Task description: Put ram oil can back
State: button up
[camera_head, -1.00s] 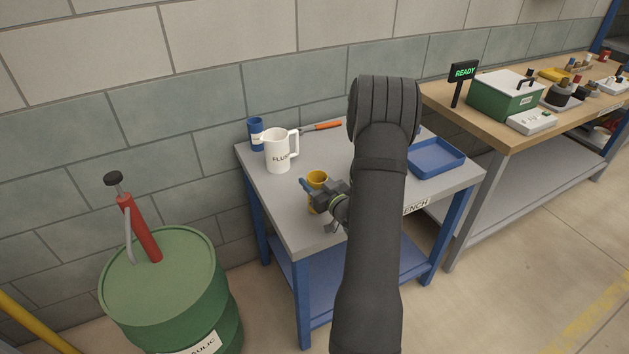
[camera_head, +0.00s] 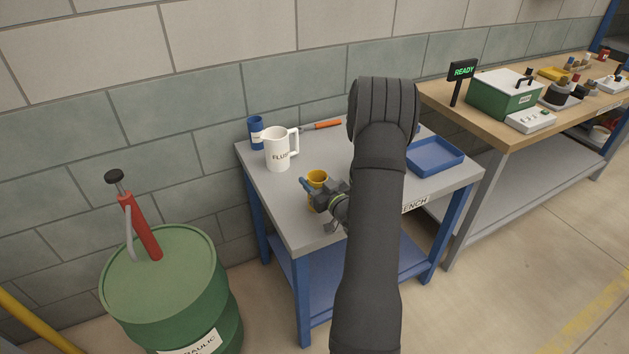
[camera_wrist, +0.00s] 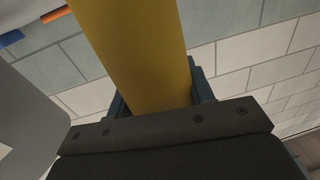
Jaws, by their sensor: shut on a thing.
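A yellow can (camera_head: 317,176), open at the top, is between the jaws of my gripper (camera_head: 313,193) over the front left part of the bench (camera_head: 290,215). In the wrist view the yellow can (camera_wrist: 140,50) fills the space between the dark fingers. My gripper is shut on it. The can looks about upright in the head view; I cannot tell whether its base touches the bench top. No label shows on it, so I cannot read whether it is the ram oil can. My arm hides the middle of the bench.
A white flux jug (camera_head: 278,150) and a blue can (camera_head: 256,132) stand at the back left of the bench, near an orange-handled tool (camera_head: 322,125). A blue tray (camera_head: 436,157) lies at right. A green drum (camera_head: 165,275) with a red pump (camera_head: 142,228) stands left of the bench.

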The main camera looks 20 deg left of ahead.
jog(key=shift+s+f, duration=0.15)
jog(key=shift+f, duration=0.75)
jog(key=o, duration=1.4)
jog(key=v, duration=0.5)
jog(key=r+v, duration=0.1)
jog(key=v, duration=1.1)
jog(key=shift+d+r, duration=0.2)
jog(key=shift+r, duration=0.15)
jog(key=x, duration=0.4)
jog(key=f+x, duration=0.1)
jog(key=x, duration=0.9)
jog(key=shift+a+f, duration=0.15)
